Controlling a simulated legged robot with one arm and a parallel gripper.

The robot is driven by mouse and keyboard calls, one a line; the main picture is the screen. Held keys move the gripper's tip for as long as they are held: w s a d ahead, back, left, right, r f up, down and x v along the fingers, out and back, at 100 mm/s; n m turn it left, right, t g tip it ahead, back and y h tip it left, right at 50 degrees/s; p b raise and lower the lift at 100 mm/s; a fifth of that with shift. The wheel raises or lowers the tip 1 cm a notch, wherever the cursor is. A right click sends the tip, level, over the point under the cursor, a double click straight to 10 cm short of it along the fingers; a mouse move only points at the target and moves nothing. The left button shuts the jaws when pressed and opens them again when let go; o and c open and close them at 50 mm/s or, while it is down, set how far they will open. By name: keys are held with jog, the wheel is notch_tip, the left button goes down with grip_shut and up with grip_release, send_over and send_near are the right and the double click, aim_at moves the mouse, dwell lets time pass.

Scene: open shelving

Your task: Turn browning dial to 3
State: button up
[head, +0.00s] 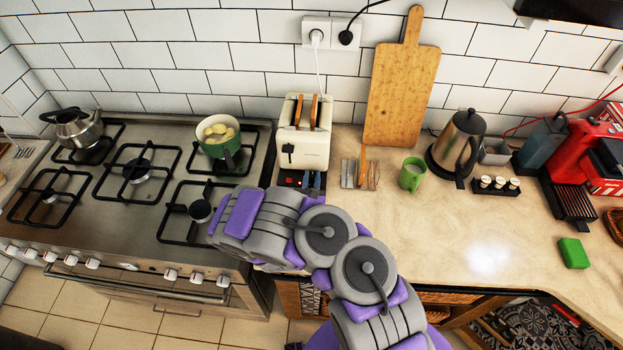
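A cream toaster (303,147) stands on the counter against the tiled wall, just right of the stove. Two slices of bread (306,110) stick up from its slots. A dark lever shows on its front face. The browning dial cannot be made out. My grey and purple arm reaches up to just in front of the toaster and covers the counter there. Small blue-grey and red shapes show at the toaster's foot, between it and my arm; I cannot tell whether they are my gripper's fingers. Whether my gripper is open or shut is hidden.
Left is a gas stove (110,215) with a green pot (219,150) and a steel kettle (76,130). Right of the toaster are cutlery (358,174), a cutting board (402,85), a green mug (412,174) and an electric kettle (456,145). The right counter front is mostly clear.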

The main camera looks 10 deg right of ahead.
grip_shut()
jog(key=shift+h, duration=0.3)
jog(key=m+h, duration=0.1)
jog(key=m+g+h, duration=0.1)
jog(key=m+g+h+b, duration=0.1)
jog(key=shift+w+a+h, duration=0.25)
jog(key=shift+a+h, duration=0.15)
jog(key=shift+m+g+h, duration=0.8)
jog(key=shift+m+h, duration=0.1)
jog(key=shift+s+d, duration=0.1)
jog(key=o, duration=0.5)
grip_release()
